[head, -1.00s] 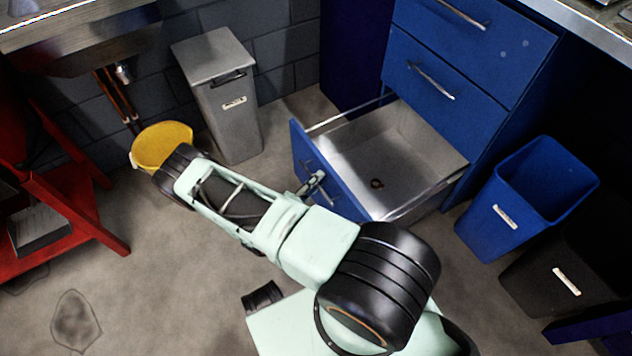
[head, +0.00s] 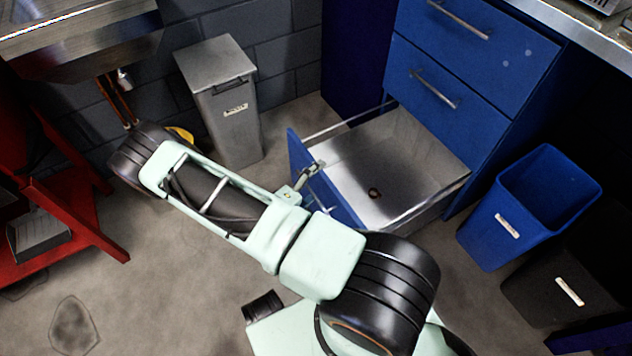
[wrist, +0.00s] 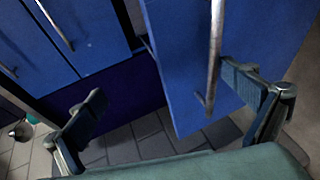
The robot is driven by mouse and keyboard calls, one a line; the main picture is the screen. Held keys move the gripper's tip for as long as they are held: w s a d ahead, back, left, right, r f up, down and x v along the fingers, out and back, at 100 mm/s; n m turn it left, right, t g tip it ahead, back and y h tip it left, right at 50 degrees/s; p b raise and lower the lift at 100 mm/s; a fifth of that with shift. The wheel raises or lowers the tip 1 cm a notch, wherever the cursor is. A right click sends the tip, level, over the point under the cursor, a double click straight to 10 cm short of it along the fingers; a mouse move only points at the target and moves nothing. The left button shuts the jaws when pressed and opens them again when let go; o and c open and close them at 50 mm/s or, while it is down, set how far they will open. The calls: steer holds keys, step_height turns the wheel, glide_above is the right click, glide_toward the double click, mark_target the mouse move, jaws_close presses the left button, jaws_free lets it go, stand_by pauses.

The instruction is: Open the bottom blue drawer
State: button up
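The bottom blue drawer (head: 408,160) is pulled far out of the blue cabinet, and its bare metal inside shows in the head view. Its blue front (head: 328,200) is partly hidden by my arm. My gripper (head: 309,172) is at the outer side of that front. In the wrist view my gripper (wrist: 163,82) has its two fingers wide apart. The bar handle (wrist: 214,55) on a blue front (wrist: 185,60) runs close by the right fingertip; I cannot tell if they touch. The left finger is clear of it.
Two closed drawers (head: 470,75) are above. A blue bin (head: 510,225) and a black bin (head: 560,285) stand to the right. A grey lidded bin (head: 228,120) and a mostly hidden yellow bucket (head: 183,134) are behind my arm. A red stand (head: 75,215) is at left.

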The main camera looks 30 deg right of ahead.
steer(key=shift+t+h, duration=0.3)
steer(key=shift+h, duration=0.3)
steer(key=r, duration=0.2)
steer(key=d+r, duration=0.1)
steer(key=r, duration=0.1)
steer(key=shift+w+r, duration=0.1)
steer(key=shift+w, duration=0.3)
steer(key=f, duration=0.3)
steer(key=shift+s+a+g+y, duration=0.4)
steer(key=shift+c, duration=1.1)
steer(key=shift+s+a+r, duration=0.15)
steer(key=shift+a, duration=0.3)
steer(key=shift+c, duration=0.7)
steer(key=shift+s+a+r, duration=0.1)
steer(key=shift+s+a, duration=0.15)
steer(key=shift+a, duration=0.05)
steer(key=c, duration=0.9)
steer(key=shift+s+a, duration=0.1)
steer(key=shift+a, duration=0.15)
steer(key=shift+c, duration=1.1)
steer(key=f+v, duration=0.1)
steer(key=v, duration=0.9)
steer(key=shift+s+a+f+p, duration=0.2)
steer(key=shift+s+f+p, duration=0.1)
steer(key=shift+f, duration=0.05)
